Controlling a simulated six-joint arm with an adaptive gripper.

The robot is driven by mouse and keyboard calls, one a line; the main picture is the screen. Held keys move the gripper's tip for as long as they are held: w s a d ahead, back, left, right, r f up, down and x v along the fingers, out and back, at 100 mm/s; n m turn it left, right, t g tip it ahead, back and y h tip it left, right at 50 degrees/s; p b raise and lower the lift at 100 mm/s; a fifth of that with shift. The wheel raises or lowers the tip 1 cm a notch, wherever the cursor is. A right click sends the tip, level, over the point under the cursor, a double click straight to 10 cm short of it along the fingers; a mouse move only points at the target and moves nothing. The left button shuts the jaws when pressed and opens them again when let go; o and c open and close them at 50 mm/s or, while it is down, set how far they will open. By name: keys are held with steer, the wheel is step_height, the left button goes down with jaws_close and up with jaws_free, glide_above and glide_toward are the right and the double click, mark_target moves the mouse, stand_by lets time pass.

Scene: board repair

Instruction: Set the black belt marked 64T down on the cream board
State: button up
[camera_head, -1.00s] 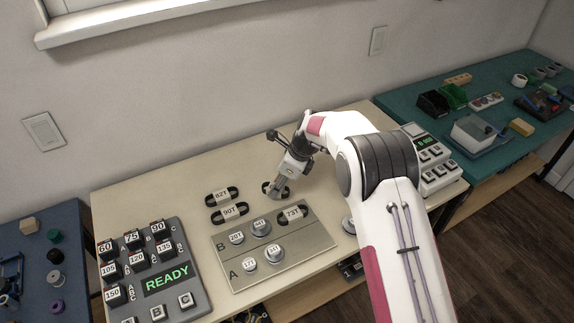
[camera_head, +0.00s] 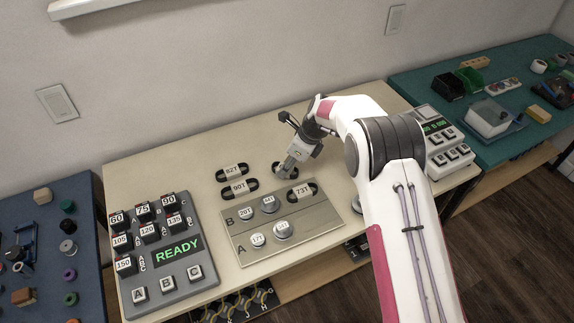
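A black oval belt (camera_head: 276,168) lies at or just above the cream board (camera_head: 180,150), directly at my gripper's tips; its label is covered, so I cannot read 64T on it. My gripper (camera_head: 287,172) points down over the middle of this belt. The fingertips are too small and overlapped to tell whether they are closed on it, or whether the belt touches the board. Belts marked 82T (camera_head: 232,172), 90T (camera_head: 239,189) and 73T (camera_head: 302,191) are also in view.
A grey-beige plate (camera_head: 310,227) with several pulleys, rows A and B, is in front. A grey panel (camera_head: 185,273) reading READY stands at left, a white keypad device (camera_head: 447,143) at right. My arm covers the board's right part. Cream surface left of the belts is clear.

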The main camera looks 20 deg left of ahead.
steer(key=shift+f, duration=0.5)
stand_by(0.6)
steer(key=o, duration=1.3)
steer(key=shift+c, duration=0.2)
steer(key=v, duration=1.2)
